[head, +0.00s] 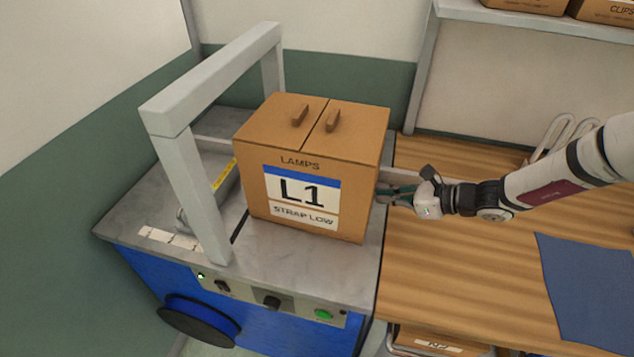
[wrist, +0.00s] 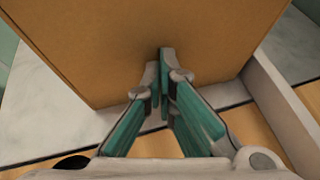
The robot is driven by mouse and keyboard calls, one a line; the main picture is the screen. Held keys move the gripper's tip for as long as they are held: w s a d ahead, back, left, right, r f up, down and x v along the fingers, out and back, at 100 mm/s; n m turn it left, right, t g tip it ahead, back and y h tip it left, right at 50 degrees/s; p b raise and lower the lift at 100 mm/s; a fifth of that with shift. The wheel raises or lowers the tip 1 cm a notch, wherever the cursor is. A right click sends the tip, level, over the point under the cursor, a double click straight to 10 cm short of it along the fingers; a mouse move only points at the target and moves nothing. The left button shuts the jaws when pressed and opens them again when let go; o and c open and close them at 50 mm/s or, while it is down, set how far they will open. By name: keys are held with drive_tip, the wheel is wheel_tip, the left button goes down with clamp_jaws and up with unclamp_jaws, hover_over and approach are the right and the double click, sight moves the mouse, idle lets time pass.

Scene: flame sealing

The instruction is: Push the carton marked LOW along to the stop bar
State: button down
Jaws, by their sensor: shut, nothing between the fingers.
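The brown carton (head: 313,210) stands upright on the grey marble-look top of the blue machine. Its front reads LAMPS, L1 and STRAP LOW, and two brown handles are on its lid. A grey bar with a yellow strip (head: 223,176) lies left of the carton, under the grey arch; it looks like the stop bar, with a gap between. My gripper (head: 382,192) is shut and empty at the carton's right face, low down. In the wrist view the plain carton face (wrist: 130,45) fills the top, with my fingertips (wrist: 163,62) at or very near it; contact is unclear.
The grey arch (head: 208,80) spans the machine top left of the carton. A low pale rail (wrist: 270,110) runs beside the carton in the wrist view. A wooden table (head: 450,260) with a blue mat (head: 588,275) is at right. Shelf cartons (head: 610,10) sit at upper right.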

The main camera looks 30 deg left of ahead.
drive_tip(key=shift+s+a+p, duration=0.15)
drive_tip(key=shift+s+a, duration=0.25)
drive_tip(key=shift+a, duration=1.15)
drive_tip(key=shift+s+a+p, duration=0.2)
drive_tip(key=shift+s+a, duration=0.15)
drive_tip(key=shift+a, duration=1.15)
drive_tip(key=shift+s+a+p, duration=0.15)
drive_tip(key=shift+s+a, duration=0.25)
drive_tip(key=shift+a, duration=1.15)
drive_tip(key=shift+w+d, duration=0.3)
drive_tip(key=shift+d, duration=0.7)
drive_tip(key=shift+w+d, duration=0.25)
drive_tip(key=shift+d, duration=0.7)
drive_tip(key=shift+w+d, duration=0.3)
drive_tip(key=shift+d, duration=0.7)
